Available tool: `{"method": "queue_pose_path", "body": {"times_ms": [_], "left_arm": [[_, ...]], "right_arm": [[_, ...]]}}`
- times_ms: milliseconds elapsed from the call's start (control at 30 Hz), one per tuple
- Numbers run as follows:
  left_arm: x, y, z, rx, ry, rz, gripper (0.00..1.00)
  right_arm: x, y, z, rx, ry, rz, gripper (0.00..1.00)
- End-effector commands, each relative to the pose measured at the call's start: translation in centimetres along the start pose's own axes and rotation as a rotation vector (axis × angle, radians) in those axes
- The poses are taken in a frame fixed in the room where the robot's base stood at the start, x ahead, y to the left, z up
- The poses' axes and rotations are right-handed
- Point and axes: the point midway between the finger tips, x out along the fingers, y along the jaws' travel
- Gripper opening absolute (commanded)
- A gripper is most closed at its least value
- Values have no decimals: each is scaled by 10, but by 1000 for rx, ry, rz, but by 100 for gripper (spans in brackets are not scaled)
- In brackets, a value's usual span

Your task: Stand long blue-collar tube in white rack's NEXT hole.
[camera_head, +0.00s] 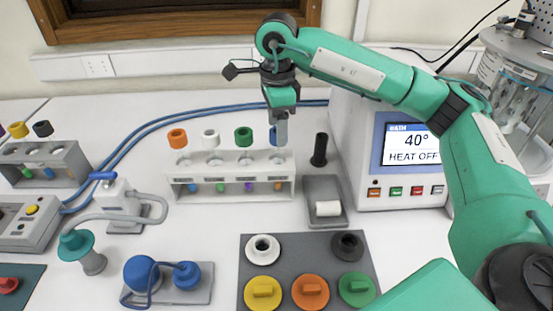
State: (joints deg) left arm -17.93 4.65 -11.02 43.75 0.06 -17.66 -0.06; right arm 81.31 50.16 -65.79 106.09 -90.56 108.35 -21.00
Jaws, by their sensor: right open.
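The white rack (180,197) stands in the middle of the bench. Orange, white, green and blue collars show in a row over it. The blue collar (273,136) is at the rack's right end, partly hidden by my right gripper. Its clear tube is hard to make out, so I cannot tell its length or how deep it sits. My right gripper (281,138) is open and points down at the blue collar, with its fingers at the collar's right side. Whether they touch it I cannot tell. My left gripper is not in view.
A black upright post (320,150) and a grey tray (320,190) holding a white cylinder stand just right of the rack. The heated bath (372,185) is further right. A dark mat (283,278) with coloured caps lies in front. A grey rack (75,165) is at left.

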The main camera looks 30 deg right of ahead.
Motion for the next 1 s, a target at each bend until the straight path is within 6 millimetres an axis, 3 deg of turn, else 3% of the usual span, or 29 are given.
{"method": "queue_pose_path", "body": {"times_ms": [233,500,733,1000], "left_arm": [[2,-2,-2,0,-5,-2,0],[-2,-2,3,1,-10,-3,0],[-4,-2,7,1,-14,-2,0],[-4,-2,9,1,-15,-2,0]], "right_arm": [[-64,0,-3,1,-5,-5,63],[-109,0,-6,2,-5,-4,63],[-134,0,-7,1,-6,-3,63],[-143,0,-7,0,-6,-1,63]]}}
